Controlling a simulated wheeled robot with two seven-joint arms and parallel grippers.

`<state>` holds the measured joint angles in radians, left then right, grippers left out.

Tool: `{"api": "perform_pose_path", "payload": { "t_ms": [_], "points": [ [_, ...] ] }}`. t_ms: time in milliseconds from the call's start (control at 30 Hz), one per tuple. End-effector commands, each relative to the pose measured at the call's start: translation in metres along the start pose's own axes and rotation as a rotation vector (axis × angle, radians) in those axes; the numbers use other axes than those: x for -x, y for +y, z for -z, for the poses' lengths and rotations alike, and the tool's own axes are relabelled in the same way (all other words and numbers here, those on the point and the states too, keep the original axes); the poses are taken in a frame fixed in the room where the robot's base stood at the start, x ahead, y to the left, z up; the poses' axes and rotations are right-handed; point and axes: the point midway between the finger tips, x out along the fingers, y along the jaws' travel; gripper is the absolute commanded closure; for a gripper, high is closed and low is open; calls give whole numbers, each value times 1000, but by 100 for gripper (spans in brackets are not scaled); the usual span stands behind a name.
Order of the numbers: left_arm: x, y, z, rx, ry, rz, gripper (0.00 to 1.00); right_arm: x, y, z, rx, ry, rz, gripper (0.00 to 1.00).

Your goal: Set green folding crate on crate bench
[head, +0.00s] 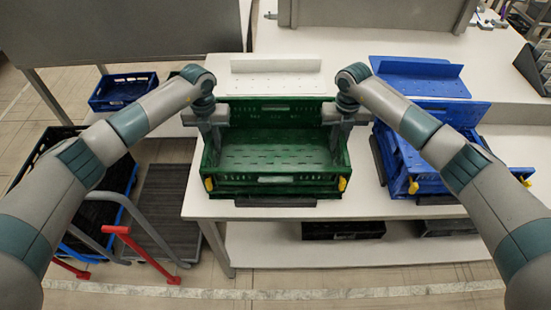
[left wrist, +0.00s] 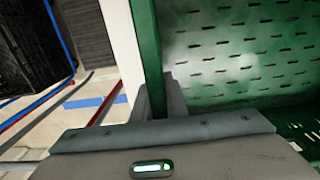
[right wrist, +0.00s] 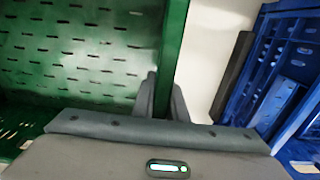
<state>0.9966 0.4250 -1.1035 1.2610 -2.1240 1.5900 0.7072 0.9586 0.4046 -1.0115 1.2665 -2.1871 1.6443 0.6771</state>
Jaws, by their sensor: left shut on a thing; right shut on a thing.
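The green folding crate (head: 275,185) is unfolded and empty at the left end of the white bench (head: 200,207) in the head view. It looks level; I cannot tell whether its bottom touches the bench or the dark strip at its front. My left gripper (head: 212,122) is shut on the crate's left side wall, which also shows between the fingers in the left wrist view (left wrist: 148,60). My right gripper (head: 338,122) is shut on the right side wall, seen too in the right wrist view (right wrist: 172,50). The crate's perforated floor is visible in both wrist views.
A blue crate (head: 405,165) stands close to the right on the bench. A white folded panel (head: 275,84) and a blue one (head: 420,78) lie behind. A cart with a red-ended handle (head: 117,229) and a small blue crate (head: 122,90) are at left.

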Motion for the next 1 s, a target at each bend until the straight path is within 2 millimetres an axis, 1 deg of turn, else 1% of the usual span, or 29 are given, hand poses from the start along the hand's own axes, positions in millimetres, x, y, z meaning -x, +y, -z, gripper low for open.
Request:
{"api": "perform_pose_path", "payload": {
  "t_ms": [367, 1000],
  "points": [
    [6, 0, -1, 0, -4, 1, 100, 6, 0, -1, 0, -4, -1, 100],
    [46, 0, -1, 1, -2, 1, 100, 46, 0, -1, 0, -4, -1, 100]
  ]
}}
